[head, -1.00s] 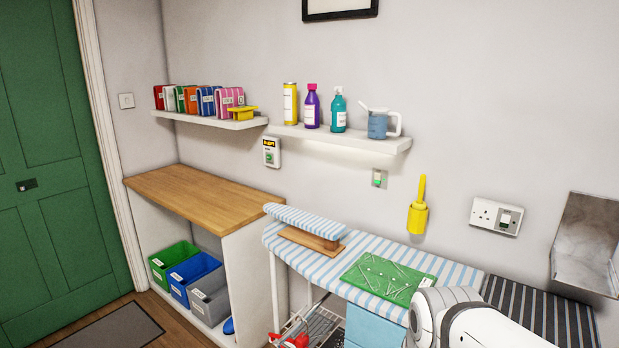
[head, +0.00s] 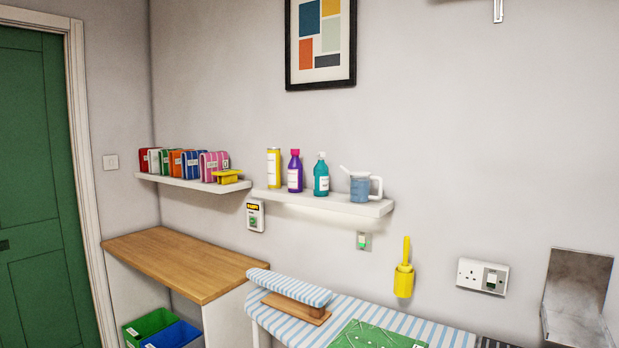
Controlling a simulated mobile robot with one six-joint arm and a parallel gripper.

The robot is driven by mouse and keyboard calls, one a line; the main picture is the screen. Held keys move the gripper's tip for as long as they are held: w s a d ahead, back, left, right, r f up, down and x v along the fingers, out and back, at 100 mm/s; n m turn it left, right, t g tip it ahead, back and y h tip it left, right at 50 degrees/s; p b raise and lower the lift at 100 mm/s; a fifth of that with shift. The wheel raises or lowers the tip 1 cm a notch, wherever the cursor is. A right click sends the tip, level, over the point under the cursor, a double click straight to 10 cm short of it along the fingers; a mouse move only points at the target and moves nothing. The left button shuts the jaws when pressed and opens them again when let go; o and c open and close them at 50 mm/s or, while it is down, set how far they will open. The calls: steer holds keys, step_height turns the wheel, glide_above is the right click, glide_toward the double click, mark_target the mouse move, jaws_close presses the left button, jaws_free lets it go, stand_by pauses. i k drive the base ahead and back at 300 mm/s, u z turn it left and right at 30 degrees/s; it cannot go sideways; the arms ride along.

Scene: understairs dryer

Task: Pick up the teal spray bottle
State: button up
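The teal spray bottle (head: 321,175) stands upright on the right white wall shelf (head: 330,203). It has a white label and a pale top. A purple bottle (head: 295,172) with a pink cap stands to its left, apart from it. A blue-grey jug (head: 361,186) with a white handle and spout stands close to its right. A yellow can (head: 273,168) stands at the shelf's left end. My gripper is not in view.
A second shelf (head: 195,183) to the left holds several coloured packs and a yellow item (head: 228,176). Below are a wooden worktop (head: 185,262) and a striped ironing board (head: 350,306). A yellow holder (head: 403,280) and a socket (head: 482,276) are on the wall.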

mark_target(320, 169)
steer(key=u, duration=0.4)
steer(key=k, duration=1.25)
steer(key=u, duration=1.05)
steer(key=i, duration=2.3)
steer(key=z, duration=0.5)
steer(key=i, duration=1.25)
steer(key=z, duration=1.3)
steer(key=i, duration=0.65)
steer(key=z, duration=0.3)
steer(key=k, duration=0.9)
steer(key=z, duration=0.15)
